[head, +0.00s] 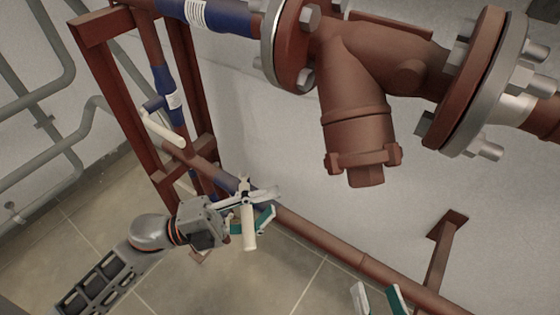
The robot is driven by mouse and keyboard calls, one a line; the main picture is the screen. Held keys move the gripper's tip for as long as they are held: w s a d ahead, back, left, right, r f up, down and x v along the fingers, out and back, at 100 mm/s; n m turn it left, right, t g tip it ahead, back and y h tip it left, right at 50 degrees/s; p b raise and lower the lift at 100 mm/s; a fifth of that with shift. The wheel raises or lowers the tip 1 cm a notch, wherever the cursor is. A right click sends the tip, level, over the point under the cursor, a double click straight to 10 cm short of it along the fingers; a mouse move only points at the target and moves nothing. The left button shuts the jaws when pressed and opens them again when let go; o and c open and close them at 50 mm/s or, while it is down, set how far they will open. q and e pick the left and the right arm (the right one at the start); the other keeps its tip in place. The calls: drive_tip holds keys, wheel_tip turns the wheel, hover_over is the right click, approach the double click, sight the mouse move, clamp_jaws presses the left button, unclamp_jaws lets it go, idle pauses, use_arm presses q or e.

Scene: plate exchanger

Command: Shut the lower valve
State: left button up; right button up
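The lower valve (225,181) is a blue section on the low brown pipe, partly hidden behind my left gripper. Its white lever handle (249,232) points down in the picture. My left gripper (252,220) is at this handle, with its teal-padded fingers apart on either side of it. I cannot tell whether a finger touches the handle. My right gripper (378,299) shows only its two fingertips at the bottom edge. They are apart with nothing visible between them.
An upper valve with a white lever (164,126) sits on the vertical blue pipe. A brown frame (99,95) stands at the left. A large flanged brown fitting (355,90) hangs across the upper right. A brown support bracket (440,250) stands at the lower right.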

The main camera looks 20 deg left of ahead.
use_arm(q)
drive_tip(key=s+d+r+n+t, duration=0.1)
drive_tip(key=s+r+n+t, duration=0.2)
drive_tip(key=r+n, duration=0.3)
drive_tip(key=s+d+r+n+t+b, duration=0.1)
drive_tip(key=s+d+r+n+t, duration=0.1)
drive_tip(key=r+n+t, duration=0.3)
drive_tip(key=s+d+r+n+t, duration=0.2)
drive_tip(key=r+n, duration=0.5)
drive_tip(key=r, duration=0.5)
drive_tip(key=shift+s+r+t, duration=0.2)
drive_tip(key=shift+s+t, duration=0.65)
drive_tip(key=shift+t, duration=0.25)
use_arm(e)
drive_tip(key=shift+s+f, duration=0.2)
drive_tip(key=shift+f, duration=0.35)
drive_tip(key=shift+s+f, duration=0.15)
drive_tip(key=shift+f, duration=0.4)
use_arm(q)
drive_tip(key=shift+d, duration=0.1)
